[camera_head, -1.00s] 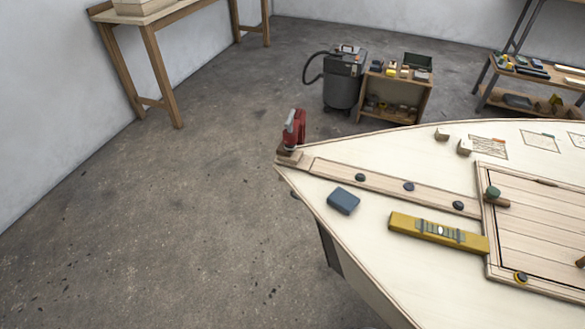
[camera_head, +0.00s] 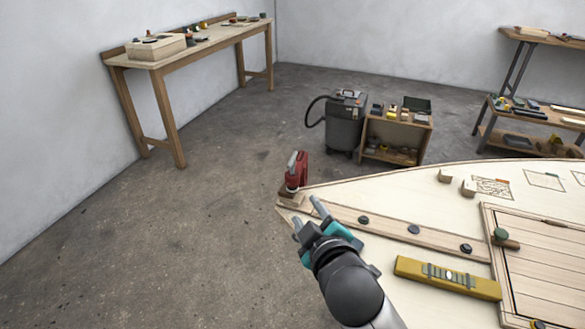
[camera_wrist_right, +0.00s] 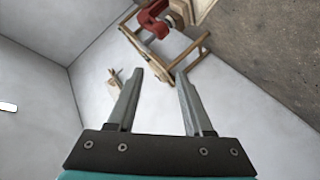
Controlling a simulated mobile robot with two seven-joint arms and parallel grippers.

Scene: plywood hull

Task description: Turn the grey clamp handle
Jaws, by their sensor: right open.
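The red clamp (camera_head: 299,176) stands upright at the pointed tip of the plywood hull (camera_head: 400,184), on a small wood block. Its grey handle (camera_head: 292,161) tilts along the clamp's left side. My right gripper (camera_head: 308,213) is open and empty, just below and in front of the clamp in the head view, apart from it. In the right wrist view the open fingers (camera_wrist_right: 157,95) point up the picture. The red clamp (camera_wrist_right: 153,20) shows beyond them at the top. My left gripper is not in view.
A yellow level (camera_head: 447,277) and a wooden hatch (camera_head: 548,262) lie on the hull to the right. A grey vacuum (camera_head: 344,122) and a small shelf unit (camera_head: 395,137) stand behind. A workbench (camera_head: 190,44) is at the left wall. The floor left of the hull is clear.

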